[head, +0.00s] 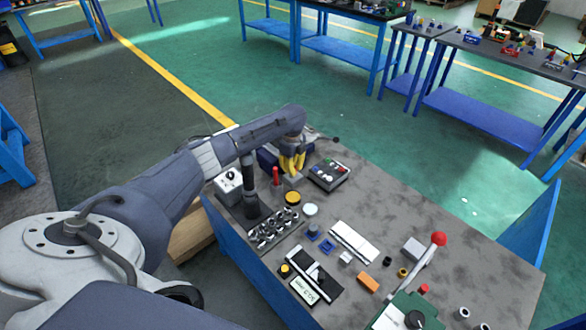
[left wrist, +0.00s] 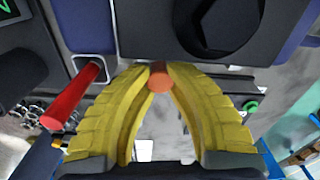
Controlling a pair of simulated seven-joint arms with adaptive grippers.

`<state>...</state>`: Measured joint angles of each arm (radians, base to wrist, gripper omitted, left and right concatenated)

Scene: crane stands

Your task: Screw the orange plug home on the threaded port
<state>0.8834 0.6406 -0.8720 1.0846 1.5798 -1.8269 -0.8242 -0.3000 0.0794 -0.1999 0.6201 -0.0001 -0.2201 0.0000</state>
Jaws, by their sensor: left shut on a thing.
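My left gripper (head: 292,165) reaches over the far left part of the grey bench with its yellow fingers pointing down. In the left wrist view, the gripper (left wrist: 160,70) is shut on the orange plug (left wrist: 160,78), a small round piece seen end-on between the fingertips. The plug cannot be made out in the head view. The fingers are close to a dark blue housing (head: 268,157), which also fills the top of the left wrist view with a black round part (left wrist: 220,22). I cannot make out the threaded port or whether the plug touches it. My right gripper is not in view.
A panel with buttons (head: 329,174) lies to the right. A socket tray (head: 274,229) is nearer. The bench's right middle has free room.

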